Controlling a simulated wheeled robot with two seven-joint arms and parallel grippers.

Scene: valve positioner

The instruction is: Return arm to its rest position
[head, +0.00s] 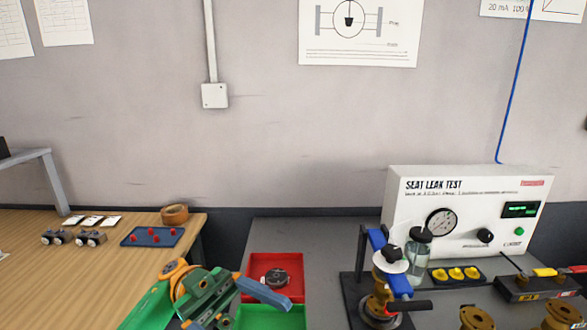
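My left arm comes in from the bottom left, green with orange parts. My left gripper (262,291) is at its end, in front of the red and green trays. One blue-grey finger shows clearly, pointing right and slightly down; the other finger cannot be made out, so I cannot tell whether it is open or shut. No held object is visible at it. My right arm and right gripper are not in view.
A red tray (257,264) holds a dark round part (275,278); a green tray (290,318) is in front. A brass valve stand (381,285) with a black handle stands right, before the white seat leak tester (397,200). A wooden table (30,266) is left.

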